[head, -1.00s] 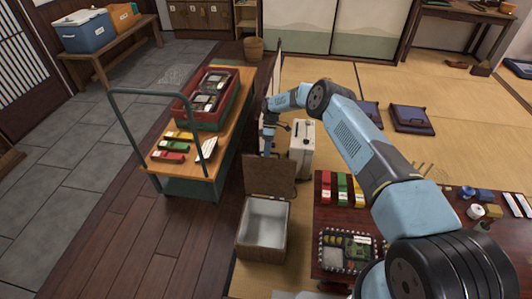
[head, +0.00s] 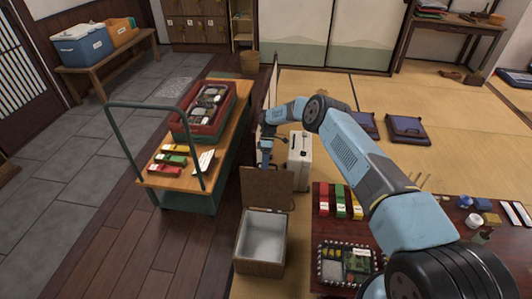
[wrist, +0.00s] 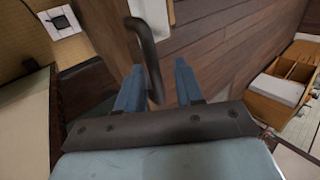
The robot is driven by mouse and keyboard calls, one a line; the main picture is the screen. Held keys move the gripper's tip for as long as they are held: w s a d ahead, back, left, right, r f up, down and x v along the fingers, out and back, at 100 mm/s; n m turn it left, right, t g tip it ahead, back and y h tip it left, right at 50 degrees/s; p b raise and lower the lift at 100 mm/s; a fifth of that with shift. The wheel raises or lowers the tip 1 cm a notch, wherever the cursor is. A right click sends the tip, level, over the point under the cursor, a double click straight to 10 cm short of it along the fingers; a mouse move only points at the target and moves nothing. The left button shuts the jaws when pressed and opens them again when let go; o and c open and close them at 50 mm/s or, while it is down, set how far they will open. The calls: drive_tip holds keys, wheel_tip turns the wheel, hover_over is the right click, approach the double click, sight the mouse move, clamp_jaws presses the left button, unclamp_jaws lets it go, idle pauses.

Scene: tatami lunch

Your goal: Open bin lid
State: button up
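The bin (head: 246,256) is a brown box with a pale, empty interior, standing on the floor between the cart and the low table. Its brown lid (head: 268,186) stands open, roughly upright at the bin's far edge. My gripper (head: 265,160) points down just behind the lid's top edge; whether it touches the lid is unclear. In the wrist view my two blue fingers (wrist: 158,88) are apart. A dark curved bar (wrist: 152,50) passes between or in front of them, with no clear grip on it.
A wooden cart (head: 221,150) with a red crate (head: 187,132) and small coloured packs stands left of the bin. A white case (head: 300,160) stands close behind on the right. The low table (head: 325,222) carries packs and a food tray. Floor left of the bin is clear.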

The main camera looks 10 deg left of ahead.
drive_tip(key=v, duration=1.1)
drive_tip(key=shift+r, duration=0.2)
drive_tip(key=shift+w+d+r, duration=0.1)
drive_tip(key=shift+w, duration=0.05)
